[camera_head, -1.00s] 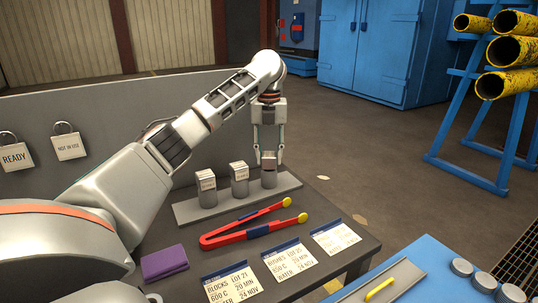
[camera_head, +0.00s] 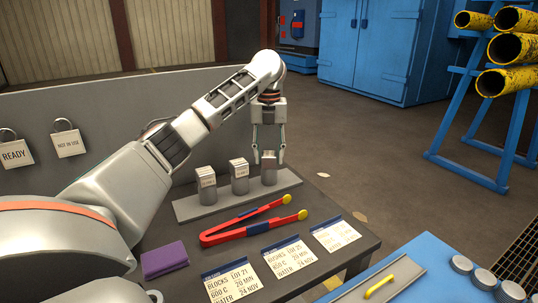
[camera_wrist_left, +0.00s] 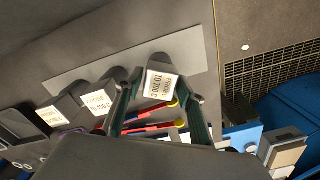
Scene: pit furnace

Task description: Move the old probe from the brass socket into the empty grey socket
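I see no probe, brass socket or empty grey socket in these views. My left gripper (camera_head: 268,160) points down over the rightmost of three grey labelled blocks (camera_head: 269,175) on a grey strip. Its fingers stand on either side of that block. In the left wrist view the block (camera_wrist_left: 160,82), with a white label, lies between the spread fingertips (camera_wrist_left: 158,92), with gaps on both sides. The other two blocks, the middle one (camera_head: 239,185) and the left one (camera_head: 207,194), stand to its left. My right gripper is not in view.
Red and blue tongs (camera_head: 250,226) with yellow tips lie in front of the grey strip (camera_head: 188,209). A purple cloth or book (camera_head: 164,260) and several paper cards (camera_head: 290,258) lie on the dark table. A blue surface (camera_head: 420,262) is at the front right; a yellow-piped rack (camera_head: 490,120) stands beyond.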

